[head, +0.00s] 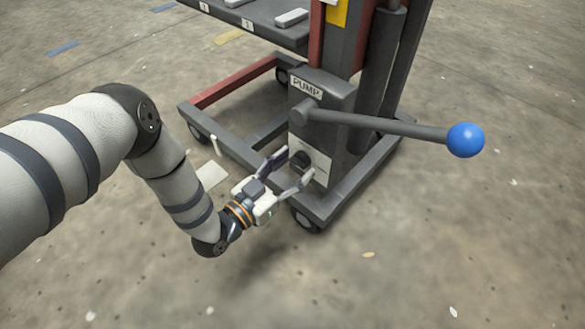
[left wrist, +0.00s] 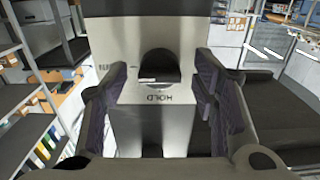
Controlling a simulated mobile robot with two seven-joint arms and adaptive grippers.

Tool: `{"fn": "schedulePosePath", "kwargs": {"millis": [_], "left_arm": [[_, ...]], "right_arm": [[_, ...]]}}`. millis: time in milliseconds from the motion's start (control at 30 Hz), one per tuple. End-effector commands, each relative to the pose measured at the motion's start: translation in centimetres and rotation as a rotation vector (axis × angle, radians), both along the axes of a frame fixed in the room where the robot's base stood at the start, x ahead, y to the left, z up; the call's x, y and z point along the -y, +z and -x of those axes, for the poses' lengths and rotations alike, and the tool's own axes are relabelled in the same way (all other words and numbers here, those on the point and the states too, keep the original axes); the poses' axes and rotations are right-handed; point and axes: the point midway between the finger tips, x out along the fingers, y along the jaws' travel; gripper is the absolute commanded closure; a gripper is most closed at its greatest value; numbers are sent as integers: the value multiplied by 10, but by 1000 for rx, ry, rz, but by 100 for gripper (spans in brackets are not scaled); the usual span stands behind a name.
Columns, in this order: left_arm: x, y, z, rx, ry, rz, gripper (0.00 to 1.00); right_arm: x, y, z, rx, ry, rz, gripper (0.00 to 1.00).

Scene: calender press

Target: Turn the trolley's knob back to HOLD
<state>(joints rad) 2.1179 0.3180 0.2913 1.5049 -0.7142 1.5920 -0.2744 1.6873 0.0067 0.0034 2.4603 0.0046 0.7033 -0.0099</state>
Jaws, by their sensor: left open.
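The dark round knob (head: 300,160) is on a pale plate (head: 318,160) low on the trolley's pump housing. In the left wrist view the knob (left wrist: 160,66) sits between my finger pads, with the word HOLD upside down just below it. Another label at the left is partly hidden by a finger. A small pale mark shows on the knob's lower edge; its exact pointing is unclear. My left gripper (head: 294,167) is open, its fingers to either side of the knob, with gaps visible; it also shows in the left wrist view (left wrist: 158,100). My right gripper is out of view.
The pump lever (head: 385,125) with a blue ball (head: 465,140) sticks out to the right above the knob. The trolley's grey base leg (head: 350,195) and a caster (head: 307,220) are close to my gripper. The floor in front is clear.

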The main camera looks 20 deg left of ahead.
Motion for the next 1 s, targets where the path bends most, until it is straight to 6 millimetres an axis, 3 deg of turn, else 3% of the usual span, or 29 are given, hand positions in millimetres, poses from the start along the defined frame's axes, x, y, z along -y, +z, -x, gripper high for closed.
{"fn": "schedulePosePath", "kwargs": {"millis": [67,300,667,1000], "left_arm": [[0,0,0,0,0,0,46],[0,0,0,0,0,0,95],[0,0,1,-18,0,47,95],[1,0,1,-106,0,286,95]], "right_arm": [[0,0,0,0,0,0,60],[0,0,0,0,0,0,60],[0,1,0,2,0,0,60],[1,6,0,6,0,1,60]]}}
